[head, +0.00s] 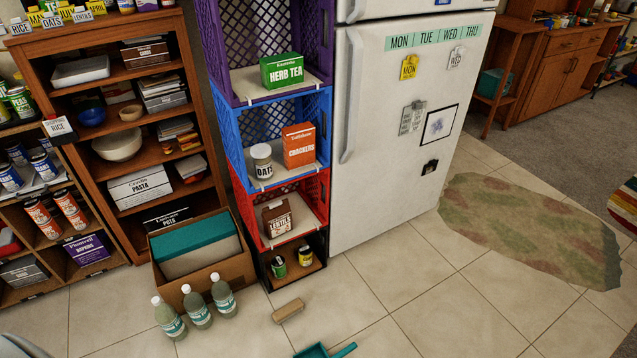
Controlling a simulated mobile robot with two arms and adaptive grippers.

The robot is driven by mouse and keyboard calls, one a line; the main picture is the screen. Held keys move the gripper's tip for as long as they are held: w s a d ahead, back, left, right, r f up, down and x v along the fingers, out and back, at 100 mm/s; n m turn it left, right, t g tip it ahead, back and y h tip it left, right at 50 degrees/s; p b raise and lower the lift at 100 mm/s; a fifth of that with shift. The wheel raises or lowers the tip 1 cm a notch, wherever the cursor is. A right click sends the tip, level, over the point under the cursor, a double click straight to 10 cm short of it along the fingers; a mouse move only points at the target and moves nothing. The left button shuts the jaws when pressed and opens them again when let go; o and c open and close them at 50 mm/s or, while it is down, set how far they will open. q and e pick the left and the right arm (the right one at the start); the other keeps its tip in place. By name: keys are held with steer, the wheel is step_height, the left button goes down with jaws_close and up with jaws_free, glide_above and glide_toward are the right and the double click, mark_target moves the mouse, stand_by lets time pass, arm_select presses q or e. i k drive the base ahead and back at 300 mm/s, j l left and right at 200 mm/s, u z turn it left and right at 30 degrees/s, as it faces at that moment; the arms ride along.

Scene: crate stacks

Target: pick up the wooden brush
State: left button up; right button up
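The wooden brush appears to be the small tan block (288,310) lying flat on the tiled floor, in the lower middle of the head view. It lies in front of the crate stack, to the right of the bottles. Its bristles cannot be made out. Neither of my grippers shows in this view. A pale rounded shape is cut off at the bottom left corner, and I cannot tell what it is.
A teal dustpan (318,351) is partly cut off just below the brush. Several-coloured stacked crates (233,150) stand behind it. Three bottles (197,309) and a cardboard box (207,279) are at left. The fridge (385,200) stands right; tiles (440,315) at lower right are clear.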

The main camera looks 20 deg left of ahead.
mark_target(293, 308)
steer(key=u, duration=0.95)
